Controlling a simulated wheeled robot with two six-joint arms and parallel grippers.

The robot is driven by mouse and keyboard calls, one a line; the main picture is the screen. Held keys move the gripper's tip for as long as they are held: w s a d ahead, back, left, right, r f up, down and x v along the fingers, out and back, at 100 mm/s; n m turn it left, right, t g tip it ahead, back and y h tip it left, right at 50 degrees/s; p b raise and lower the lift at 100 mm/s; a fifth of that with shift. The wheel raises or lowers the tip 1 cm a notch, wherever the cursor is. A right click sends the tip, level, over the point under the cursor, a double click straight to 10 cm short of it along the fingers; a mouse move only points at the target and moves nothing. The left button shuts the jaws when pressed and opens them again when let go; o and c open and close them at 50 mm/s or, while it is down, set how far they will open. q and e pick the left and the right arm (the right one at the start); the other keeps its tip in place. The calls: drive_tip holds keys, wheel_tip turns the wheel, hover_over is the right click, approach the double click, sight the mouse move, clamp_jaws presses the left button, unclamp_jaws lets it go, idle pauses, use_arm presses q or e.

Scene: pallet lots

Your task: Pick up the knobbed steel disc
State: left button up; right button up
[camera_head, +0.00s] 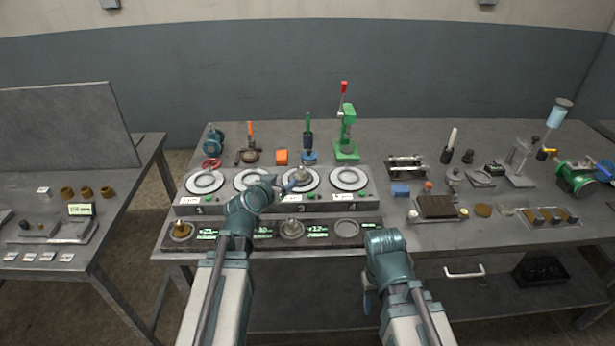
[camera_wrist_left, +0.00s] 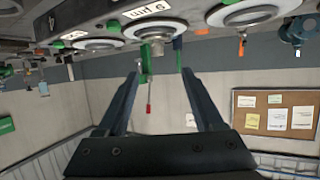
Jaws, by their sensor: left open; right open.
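A steel disc with a knob (camera_head: 301,175) sits on the third round plate from the left on the grey bench unit; its knob also shows in the left wrist view (camera_wrist_left: 155,46). Another knobbed steel disc (camera_head: 292,229) sits in the dark front tray. My left gripper (camera_head: 290,186) is open and empty, beside the disc on the third plate; in the wrist view its fingers (camera_wrist_left: 157,75) stand apart with that knob seen between them. My right gripper (camera_head: 368,300) is open, low in front of the bench, mostly hidden by its arm.
A brass knobbed piece (camera_head: 180,231) sits at the front tray's left end. A green press (camera_head: 346,140) stands behind the fourth plate. A dark ribbed block (camera_head: 436,207) and fittings crowd the right side. A second table (camera_head: 120,170) stands left, past a floor gap.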

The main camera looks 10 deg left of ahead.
sight(299, 172)
use_arm(q)
drive_tip(key=b+x, duration=0.3)
drive_tip(key=x, duration=0.5)
drive_tip(key=shift+f, duration=0.15)
drive_tip(key=shift+w+d, duration=0.1)
drive_tip(key=shift+w, duration=0.15)
drive_tip(key=x, duration=0.1)
drive_tip(key=b+x, duration=0.1)
drive_tip(key=x, duration=0.1)
drive_tip(key=b+x, duration=0.1)
drive_tip(key=x, duration=0.1)
drive_tip(key=shift+w+d+f, duration=0.1)
drive_tip(key=shift+d+f, duration=0.1)
drive_tip(key=shift+d, duration=0.1)
clamp_jaws()
